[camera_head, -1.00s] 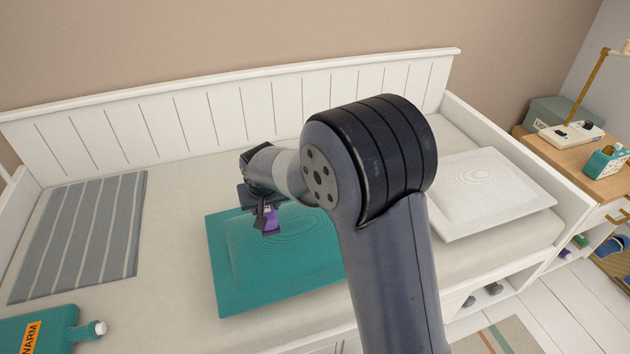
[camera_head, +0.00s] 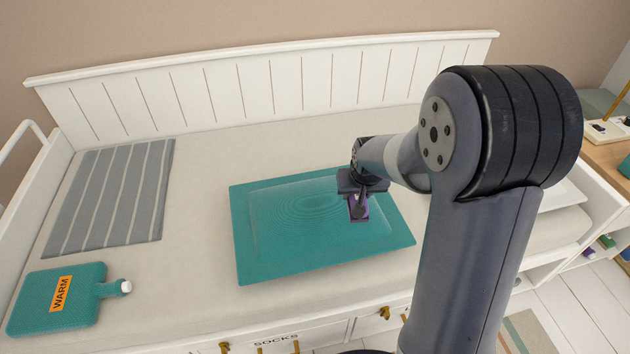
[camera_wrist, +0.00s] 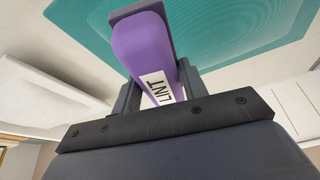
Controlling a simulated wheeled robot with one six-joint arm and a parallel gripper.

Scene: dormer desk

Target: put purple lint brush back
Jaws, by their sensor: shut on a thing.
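The purple lint brush (camera_head: 358,209) is held in my gripper (camera_head: 358,198), above the right part of the teal cushion on the daybed. In the wrist view the purple lint brush (camera_wrist: 143,48) fills the space between the fingers of my gripper (camera_wrist: 152,70), with a white LINT label facing the camera. The gripper is shut on it. In the head view the fingers and arm hide part of the brush.
The teal cushion (camera_head: 260,235) lies below the gripper. A grey striped cloth (camera_head: 110,195) and a teal WARM bottle (camera_head: 60,300) lie at left. A wooden side table (camera_head: 608,155) stands at right. Drawers, one marked SOCKS (camera_head: 275,341), are below.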

